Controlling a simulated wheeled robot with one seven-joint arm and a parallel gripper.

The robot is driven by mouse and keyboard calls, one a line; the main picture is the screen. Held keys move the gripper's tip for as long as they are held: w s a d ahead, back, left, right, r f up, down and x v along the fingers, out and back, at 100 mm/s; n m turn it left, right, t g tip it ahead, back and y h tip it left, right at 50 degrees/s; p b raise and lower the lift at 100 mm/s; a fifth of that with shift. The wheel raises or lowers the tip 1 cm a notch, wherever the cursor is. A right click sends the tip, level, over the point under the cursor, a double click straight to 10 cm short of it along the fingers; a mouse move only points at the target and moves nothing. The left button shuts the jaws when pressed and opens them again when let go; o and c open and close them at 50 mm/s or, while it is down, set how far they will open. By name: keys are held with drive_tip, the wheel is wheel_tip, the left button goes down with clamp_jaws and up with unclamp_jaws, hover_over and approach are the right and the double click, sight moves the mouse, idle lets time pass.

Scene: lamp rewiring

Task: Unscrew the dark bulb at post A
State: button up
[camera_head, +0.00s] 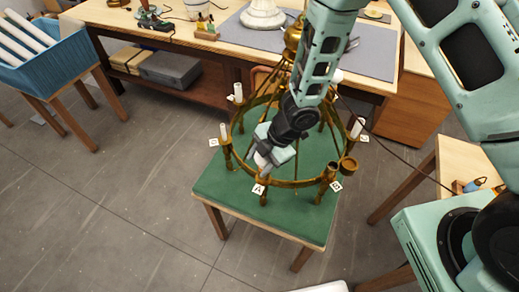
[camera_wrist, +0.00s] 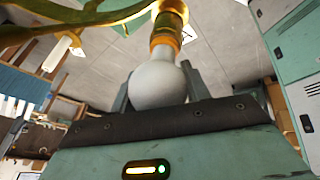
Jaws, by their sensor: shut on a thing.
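A brass ring chandelier (camera_head: 302,184) stands on a green-topped table, with lettered white tags on its ring. The tag for post A (camera_head: 258,189) is at the front. My gripper (camera_head: 262,160) reaches down at post A; the arm hides most of the bulb in the head view. In the wrist view, a round greyish bulb (camera_wrist: 158,84) sits between the fingers of my gripper (camera_wrist: 157,88), which are shut on it. The bulb's neck meets a brass socket (camera_wrist: 167,38) at the top of the picture. Post B (camera_head: 336,186) has a brass cup and no bulb in view.
The green table (camera_head: 220,192) has bare margin around the ring. A workbench (camera_head: 160,40) with a grey mat stands behind. A blue bin (camera_head: 50,62) with white tubes is at left. A cable runs right from the chandelier. Open floor lies at the front left.

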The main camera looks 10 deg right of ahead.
drive_tip(key=n+p, duration=0.1)
drive_tip(key=p, duration=0.1)
drive_tip(key=n+g+p, duration=0.1)
drive_tip(key=p, duration=0.2)
drive_tip(key=shift+s+r, duration=0.1)
drive_tip(key=shift+r, duration=0.25)
drive_tip(key=shift+f+n+p, duration=0.35)
drive_tip(key=shift+n+p, duration=0.1)
drive_tip(key=shift+n, duration=0.05)
drive_tip(key=n+g, duration=0.1)
drive_tip(key=n, duration=0.1)
drive_tip(key=n+g+h, duration=0.1)
drive_tip(key=n, duration=0.2)
drive_tip(key=shift+s+d, duration=0.2)
drive_tip(key=n+g+h, duration=0.1)
drive_tip(key=n, duration=0.2)
drive_tip(key=shift+s+d, duration=0.1)
drive_tip(key=shift+d, duration=0.1)
